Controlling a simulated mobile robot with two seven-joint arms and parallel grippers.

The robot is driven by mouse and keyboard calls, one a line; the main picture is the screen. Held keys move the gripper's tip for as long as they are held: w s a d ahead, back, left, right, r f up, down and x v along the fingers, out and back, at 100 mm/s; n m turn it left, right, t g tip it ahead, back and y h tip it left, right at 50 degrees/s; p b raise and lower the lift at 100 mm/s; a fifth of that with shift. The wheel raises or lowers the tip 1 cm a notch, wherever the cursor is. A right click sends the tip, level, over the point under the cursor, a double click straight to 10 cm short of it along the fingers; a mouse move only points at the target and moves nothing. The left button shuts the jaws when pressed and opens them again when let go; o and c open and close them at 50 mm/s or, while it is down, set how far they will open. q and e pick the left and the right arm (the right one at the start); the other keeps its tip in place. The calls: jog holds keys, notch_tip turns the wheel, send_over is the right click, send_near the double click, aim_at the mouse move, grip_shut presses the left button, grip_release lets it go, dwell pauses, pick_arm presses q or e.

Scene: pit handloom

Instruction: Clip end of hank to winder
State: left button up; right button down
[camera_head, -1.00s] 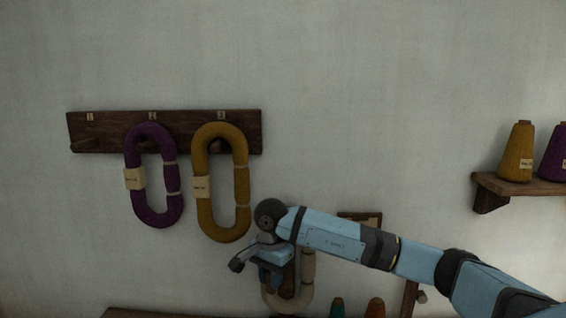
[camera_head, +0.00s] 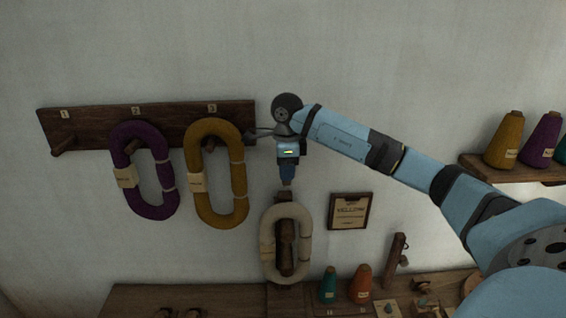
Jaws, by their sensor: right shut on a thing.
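A cream hank (camera_head: 268,236) hangs in a long loop around a dark wooden winder (camera_head: 286,252) below the middle of the view. My right gripper (camera_head: 286,182) points down just above the winder's top. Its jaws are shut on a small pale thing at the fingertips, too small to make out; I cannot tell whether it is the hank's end. No yarn strand between gripper and hank can be made out. My left gripper is not in view.
A purple hank (camera_head: 162,178) and a mustard hank (camera_head: 192,165) hang on a peg rack (camera_head: 85,122) at left. A framed sign (camera_head: 349,211) is right of the winder. Yarn cones (camera_head: 361,285) stand on the bench (camera_head: 185,296); more cones stand on a shelf (camera_head: 500,172).

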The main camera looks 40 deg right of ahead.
aim_at(287, 184)
jog(key=shift+s+f+b, duration=0.1)
jog(key=shift+f+b, duration=0.25)
jog(key=shift+f, duration=0.3)
jog(key=shift+f+b, duration=1.05)
jog(key=shift+f, duration=0.8)
jog(key=shift+r+p, duration=1.55)
jog(key=shift+r, duration=1.05)
jog(key=shift+f, duration=0.1)
